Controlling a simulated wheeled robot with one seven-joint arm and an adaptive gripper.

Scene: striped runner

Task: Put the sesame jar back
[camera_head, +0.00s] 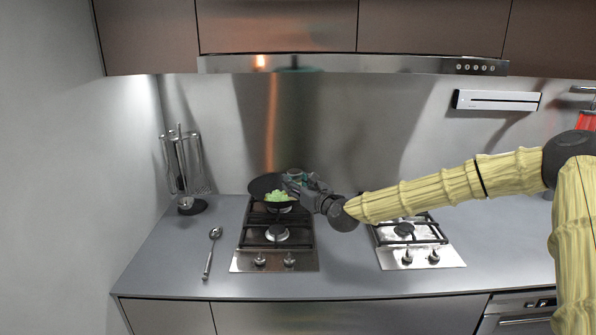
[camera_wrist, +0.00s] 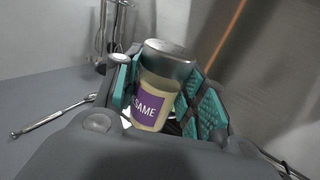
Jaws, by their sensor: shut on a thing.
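The sesame jar (camera_wrist: 154,92) has a silver lid and a purple label reading "SAME". In the wrist view it sits tilted between the teal pads of my gripper (camera_wrist: 165,95), which is shut on it. In the head view my gripper (camera_head: 294,180) is over the back of the left hob, beside and above a dark pan (camera_head: 265,186) holding green food (camera_head: 279,196). The jar cannot be made out clearly in the head view.
A ladle (camera_head: 211,252) lies on the counter left of the left hob (camera_head: 275,262). A utensil stand (camera_head: 184,170) stands at the back left. A second hob (camera_head: 420,258) is to the right, under my arm. Counter between the hobs is clear.

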